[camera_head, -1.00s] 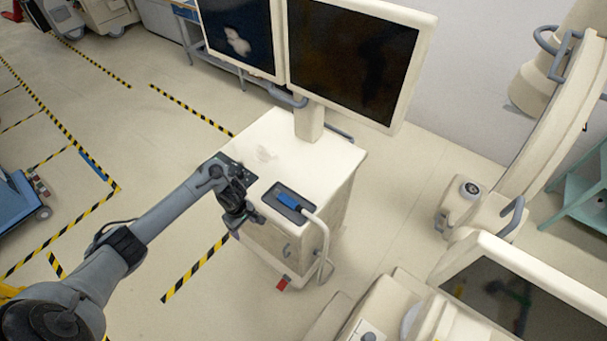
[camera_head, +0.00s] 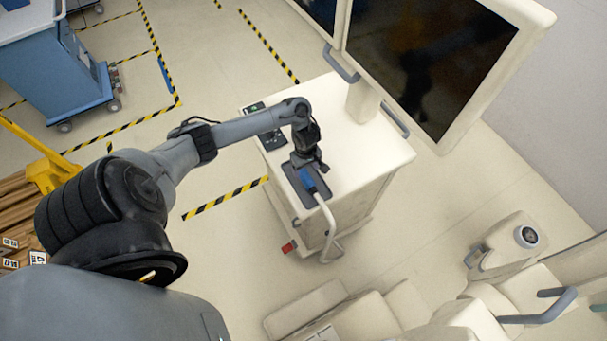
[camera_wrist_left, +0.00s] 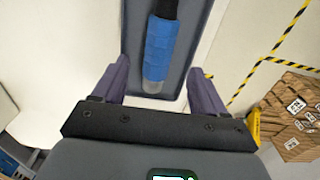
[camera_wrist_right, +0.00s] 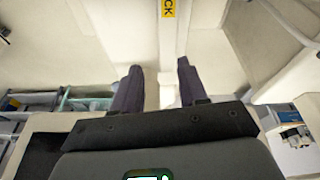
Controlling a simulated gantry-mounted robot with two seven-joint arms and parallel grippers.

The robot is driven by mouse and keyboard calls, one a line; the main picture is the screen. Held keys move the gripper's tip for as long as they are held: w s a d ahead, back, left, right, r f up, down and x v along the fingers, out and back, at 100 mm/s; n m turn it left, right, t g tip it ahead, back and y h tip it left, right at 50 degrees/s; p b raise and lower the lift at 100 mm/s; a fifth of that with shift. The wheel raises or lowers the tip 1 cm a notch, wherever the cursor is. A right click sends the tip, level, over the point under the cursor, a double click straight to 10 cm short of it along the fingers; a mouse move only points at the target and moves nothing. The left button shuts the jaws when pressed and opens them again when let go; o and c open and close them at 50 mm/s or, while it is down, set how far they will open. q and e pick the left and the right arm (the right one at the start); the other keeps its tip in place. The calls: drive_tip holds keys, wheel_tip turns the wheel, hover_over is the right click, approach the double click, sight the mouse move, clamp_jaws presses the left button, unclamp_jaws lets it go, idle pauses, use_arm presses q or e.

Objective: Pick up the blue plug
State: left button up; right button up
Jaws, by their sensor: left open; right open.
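The blue plug (camera_head: 307,180) lies in a dark recessed tray (camera_head: 293,182) on top of the white cart (camera_head: 352,150). My left gripper (camera_head: 308,168) is over the tray, at the plug. In the left wrist view the blue plug (camera_wrist_left: 160,50) sits between and ahead of the two open fingers of the left gripper (camera_wrist_left: 158,80), with a gap on each side. The tray (camera_wrist_left: 190,40) runs lengthwise under it. My right gripper (camera_wrist_right: 157,88) is open and empty in the right wrist view.
A monitor (camera_head: 430,60) rises from the cart's back. A dark control panel (camera_head: 263,125) is on its top left. White equipment (camera_head: 400,315) stands at the front right. Striped floor beside the cart is clear.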

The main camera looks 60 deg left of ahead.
sight(305, 175)
use_arm(q)
drive_tip(key=shift+w+a+f+b, duration=0.15)
drive_tip(key=shift+f+b, duration=0.4)
drive_tip(key=shift+f, duration=0.55)
use_arm(e)
drive_tip(key=shift+x, duration=0.8)
use_arm(q)
drive_tip(key=f+b, duration=0.1)
drive_tip(key=f, duration=0.2)
drive_tip(key=shift+a, duration=0.2)
use_arm(e)
drive_tip(key=shift+s+f, duration=0.1)
drive_tip(key=shift+f, duration=0.4)
use_arm(q)
drive_tip(key=shift+f, duration=0.65)
use_arm(e)
drive_tip(key=shift+d, duration=0.1)
use_arm(q)
drive_tip(key=c, duration=1.3)
drive_tip(key=shift+r, duration=0.15)
use_arm(e)
drive_tip(key=shift+r, duration=0.2)
